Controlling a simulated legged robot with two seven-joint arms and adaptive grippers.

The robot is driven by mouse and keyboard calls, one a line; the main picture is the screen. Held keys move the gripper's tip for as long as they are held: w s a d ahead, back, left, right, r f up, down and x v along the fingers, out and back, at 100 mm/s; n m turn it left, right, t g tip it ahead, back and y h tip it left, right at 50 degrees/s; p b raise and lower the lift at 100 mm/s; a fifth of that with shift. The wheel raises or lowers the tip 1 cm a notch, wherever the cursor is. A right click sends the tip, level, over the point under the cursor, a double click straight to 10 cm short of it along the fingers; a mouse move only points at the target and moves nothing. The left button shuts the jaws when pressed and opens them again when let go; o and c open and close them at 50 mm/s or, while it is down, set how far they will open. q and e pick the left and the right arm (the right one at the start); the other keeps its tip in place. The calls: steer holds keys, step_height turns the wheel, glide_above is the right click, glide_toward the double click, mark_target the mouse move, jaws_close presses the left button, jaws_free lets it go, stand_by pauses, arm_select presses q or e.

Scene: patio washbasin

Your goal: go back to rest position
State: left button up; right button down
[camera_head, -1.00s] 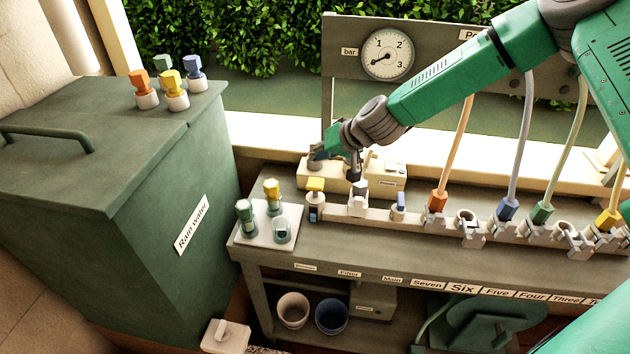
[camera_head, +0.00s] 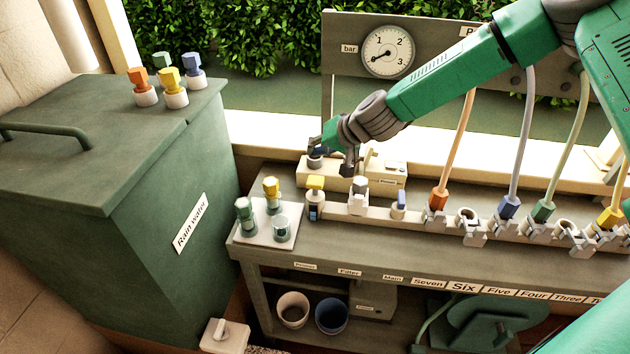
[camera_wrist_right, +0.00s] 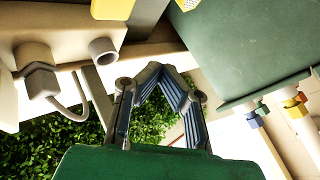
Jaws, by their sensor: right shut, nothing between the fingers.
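My right gripper (camera_head: 334,152) is above the back of the bench, over the beige box with a small label (camera_head: 318,172) and behind the yellow-topped valve (camera_head: 315,188). Its arm comes in from the upper right. In the right wrist view the two blue-grey fingers (camera_wrist_right: 156,72) meet at their tips, with nothing between them. Whether the gripper touches the box is hard to tell in the head view. My left gripper is in neither view.
A rail with valves, sockets and coloured hoses (camera_head: 465,235) runs along the bench (camera_head: 400,262). A pressure gauge (camera_head: 387,52) stands behind. The green rain water tank (camera_head: 130,230) is at left, with several coloured fittings on top. A white tray (camera_head: 262,238) holds more fittings.

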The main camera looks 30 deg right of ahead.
mark_target(316, 181)
steer(key=f+m+h+b, duration=0.1)
steer(key=f+m+b, duration=0.1)
steer(key=m+b, duration=0.3)
steer(key=f+m+h+b, duration=0.1)
steer(key=f+m+b, duration=0.1)
steer(key=m+b, duration=0.4)
steer(key=f+m+h+b, duration=0.1)
steer(key=m+b, duration=0.4)
steer(key=m, duration=0.5)
steer(key=shift+s+f+t+b, duration=0.2)
steer(key=shift+f+t+b, duration=0.2)
steer(key=shift+f, duration=0.5)
steer(key=shift+f, duration=0.1)
